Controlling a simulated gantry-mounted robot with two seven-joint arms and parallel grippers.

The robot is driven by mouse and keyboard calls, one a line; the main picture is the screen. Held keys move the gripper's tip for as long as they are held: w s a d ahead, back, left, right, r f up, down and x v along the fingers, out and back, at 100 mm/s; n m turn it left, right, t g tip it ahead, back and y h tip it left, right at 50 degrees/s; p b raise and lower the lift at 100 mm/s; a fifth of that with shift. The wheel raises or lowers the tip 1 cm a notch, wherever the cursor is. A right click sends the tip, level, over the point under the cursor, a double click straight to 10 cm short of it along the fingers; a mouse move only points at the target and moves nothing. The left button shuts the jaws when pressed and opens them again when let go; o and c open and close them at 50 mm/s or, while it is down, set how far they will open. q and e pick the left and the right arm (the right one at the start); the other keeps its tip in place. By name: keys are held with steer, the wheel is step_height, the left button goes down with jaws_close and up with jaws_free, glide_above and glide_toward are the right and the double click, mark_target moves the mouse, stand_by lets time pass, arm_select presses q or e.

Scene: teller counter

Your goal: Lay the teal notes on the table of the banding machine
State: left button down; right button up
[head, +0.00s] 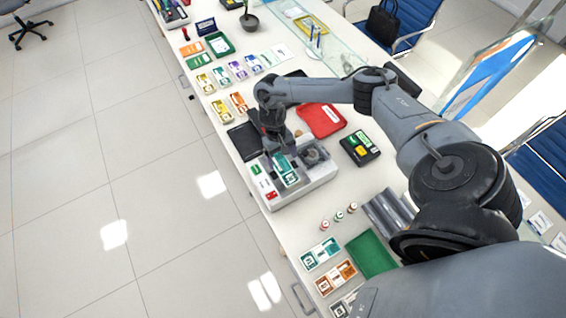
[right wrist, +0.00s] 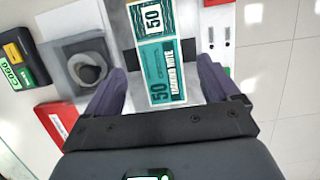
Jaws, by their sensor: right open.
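The teal notes (head: 288,176), printed 50, lie on the light grey banding machine (head: 312,187). In the right wrist view the notes (right wrist: 160,62) lie across the dark strip of the machine's table (right wrist: 125,20). My right gripper (head: 281,156) is above the machine. In the wrist view its two dark fingers (right wrist: 163,84) are apart, one on each side of the notes, with a visible gap to each. The round spool part of the machine (right wrist: 88,68) is left of the notes. My left gripper is not in view.
Other note bundles (head: 320,254) and a green mat (head: 371,254) lie nearer. The floor side is clear.

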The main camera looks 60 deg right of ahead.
mark_target(279, 161)
steer(key=p+v, duration=0.2)
steer(key=v, duration=0.5)
steer(key=w+a+f+n+t+y, duration=0.1)
steer(key=a+f+n, duration=0.25)
steer(key=a, duration=0.55)
steer(key=w+a+f+n+t, duration=0.15)
steer(key=a+n, duration=0.25)
steer(key=a, duration=0.4)
steer(key=a+r+n+t+y, duration=0.25)
steer(key=a+n+t, duration=0.2)
steer(key=a, duration=1.45)
steer(key=s+d+r+m+t+h, duration=0.2)
steer(key=s+r, duration=0.2)
steer(key=r, duration=0.4)
steer(key=s+d+r+m+g+h, duration=0.1)
steer(key=s+d+g+h, duration=0.1)
steer(key=s+d, duration=0.8)
steer(key=shift+s+d+m+g+h+p, duration=0.3)
steer(key=shift+d+h, duration=0.15)
steer(key=shift+d, duration=0.1)
steer(key=shift+r, duration=0.2)
